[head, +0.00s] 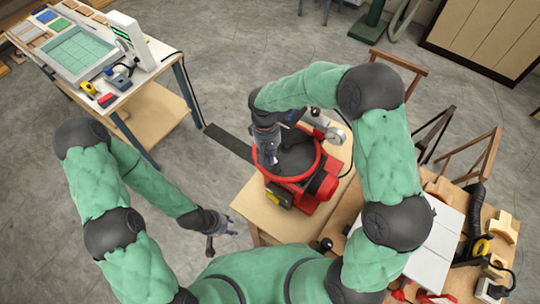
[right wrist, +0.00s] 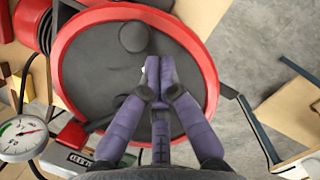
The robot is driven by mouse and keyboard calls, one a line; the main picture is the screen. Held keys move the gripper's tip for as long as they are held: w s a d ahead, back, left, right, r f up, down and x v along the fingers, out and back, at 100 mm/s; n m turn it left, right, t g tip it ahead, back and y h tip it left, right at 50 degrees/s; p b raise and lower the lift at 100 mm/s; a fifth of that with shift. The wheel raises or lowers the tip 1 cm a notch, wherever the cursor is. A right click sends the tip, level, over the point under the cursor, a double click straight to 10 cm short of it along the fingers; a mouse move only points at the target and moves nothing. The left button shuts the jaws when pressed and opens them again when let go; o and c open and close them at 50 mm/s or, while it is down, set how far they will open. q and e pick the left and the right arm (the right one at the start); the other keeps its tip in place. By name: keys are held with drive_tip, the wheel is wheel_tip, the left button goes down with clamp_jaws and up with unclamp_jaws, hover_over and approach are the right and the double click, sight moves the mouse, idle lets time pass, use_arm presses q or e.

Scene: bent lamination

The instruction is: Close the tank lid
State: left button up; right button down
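The red tank (head: 312,192) stands on a small wooden table in the head view. A dark round surface (head: 297,155) lies inside its red ring; I cannot tell whether this is the lid or the inside. In the right wrist view the red ring (right wrist: 66,75) surrounds this dark surface (right wrist: 95,70), with a dark round knob (right wrist: 133,37) on it. My right gripper (head: 269,160) is over the ring's left part; its fingertips (right wrist: 158,68) are together beside the knob, with nothing visible between them. My left gripper (head: 222,243) is open and empty, away from the tank.
A pressure gauge (right wrist: 22,135) stands beside the tank. The small wooden table (head: 255,212) has bare room at its left front. A workbench (head: 165,52) with tools is at the upper left. A cluttered bench (head: 490,255) is at the right. Open floor (head: 210,50) lies between.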

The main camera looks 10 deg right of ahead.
sight(290, 181)
drive_tip(key=shift+s, duration=0.1)
drive_tip(key=shift+s+d, duration=0.2)
drive_tip(key=shift+s, duration=0.05)
drive_tip(key=s+d+n, duration=0.1)
drive_tip(key=s, duration=0.1)
drive_tip(key=s+d+n+b, duration=0.1)
drive_tip(key=s+d+n, duration=0.1)
drive_tip(key=s+d+n+h, duration=0.1)
drive_tip(key=s+d+n, duration=0.1)
drive_tip(key=s, duration=0.1)
drive_tip(key=shift+d+t+b, duration=0.1)
drive_tip(key=shift+t+b, duration=0.2)
drive_tip(key=shift+b, duration=0.05)
drive_tip(key=shift+w, duration=0.15)
